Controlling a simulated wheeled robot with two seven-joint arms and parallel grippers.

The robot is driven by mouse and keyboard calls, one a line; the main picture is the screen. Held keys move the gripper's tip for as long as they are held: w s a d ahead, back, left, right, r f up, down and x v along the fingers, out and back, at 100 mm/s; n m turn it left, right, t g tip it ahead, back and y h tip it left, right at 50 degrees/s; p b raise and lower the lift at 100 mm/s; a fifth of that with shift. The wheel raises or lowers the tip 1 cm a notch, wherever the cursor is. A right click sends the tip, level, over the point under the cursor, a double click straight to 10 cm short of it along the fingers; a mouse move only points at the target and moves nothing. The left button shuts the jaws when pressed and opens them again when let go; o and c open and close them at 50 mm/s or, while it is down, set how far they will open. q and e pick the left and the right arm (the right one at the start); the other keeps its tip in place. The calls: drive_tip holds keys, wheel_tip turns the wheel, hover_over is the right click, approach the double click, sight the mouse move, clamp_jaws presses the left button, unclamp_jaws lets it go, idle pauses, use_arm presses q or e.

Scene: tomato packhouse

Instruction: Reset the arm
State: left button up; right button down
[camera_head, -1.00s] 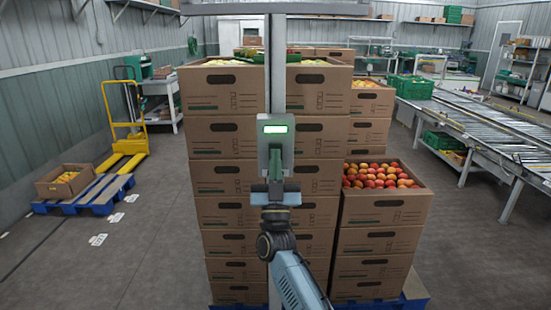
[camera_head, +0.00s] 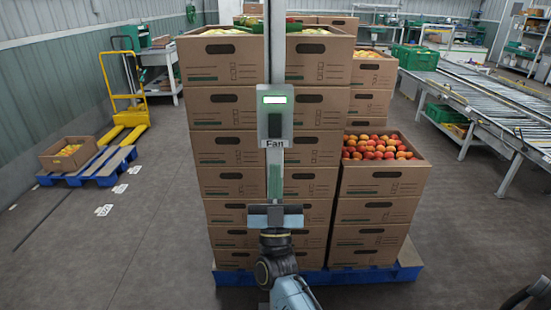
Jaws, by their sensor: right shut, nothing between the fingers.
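My right gripper (camera_head: 275,176) is in the middle of the picture, in front of the grey post. It points up and away from me, and its fingers are shut with nothing between them. My right arm comes up from the bottom edge. Just above the fingertips is a grey switch box (camera_head: 288,131) on the post. It has a lit green lamp (camera_head: 275,99), a dark switch plate and a label that reads "Fan". The gripper appears clear of the switch plate. My left gripper is not in view.
Stacked cardboard crates (camera_head: 225,112) of tomatoes stand behind the post on a blue pallet (camera_head: 312,279). A roller conveyor (camera_head: 478,98) runs along the right. A yellow pallet truck (camera_head: 123,92) and a blue pallet with one crate (camera_head: 68,151) stand left. Floor on both sides is open.

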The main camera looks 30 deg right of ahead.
drive_tip(key=shift+s+a+f, duration=0.15)
drive_tip(key=shift+s+f, duration=0.05)
drive_tip(key=shift+f, duration=0.05)
idle(0.4)
drive_tip(key=w+a+f+n+g+y, duration=0.1)
drive_tip(key=a+f+n+g+y, duration=0.2)
drive_tip(key=f+y, duration=0.5)
drive_tip(key=w+a+f+n+y, duration=0.15)
drive_tip(key=f+n+y, duration=0.25)
drive_tip(key=f, duration=0.9)
drive_tip(key=s+a+f+n+g+y, duration=0.1)
drive_tip(key=s+a+f+g+y, duration=0.2)
drive_tip(key=f, duration=0.6)
drive_tip(key=s+f+n+g, duration=0.1)
drive_tip(key=s+f+g, duration=0.25)
drive_tip(key=f, duration=0.55)
drive_tip(key=s+f+g, duration=0.7)
drive_tip(key=s+f, duration=1)
drive_tip(key=s, duration=0.2)
drive_tip(key=s+d+f+g, duration=0.2)
drive_tip(key=s+f+g, duration=0.1)
drive_tip(key=s, duration=0.7)
drive_tip(key=s+d+f+g, duration=0.3)
drive_tip(key=s, duration=0.8)
drive_tip(key=shift+s+f+h, duration=0.25)
drive_tip(key=shift+f+h, duration=0.05)
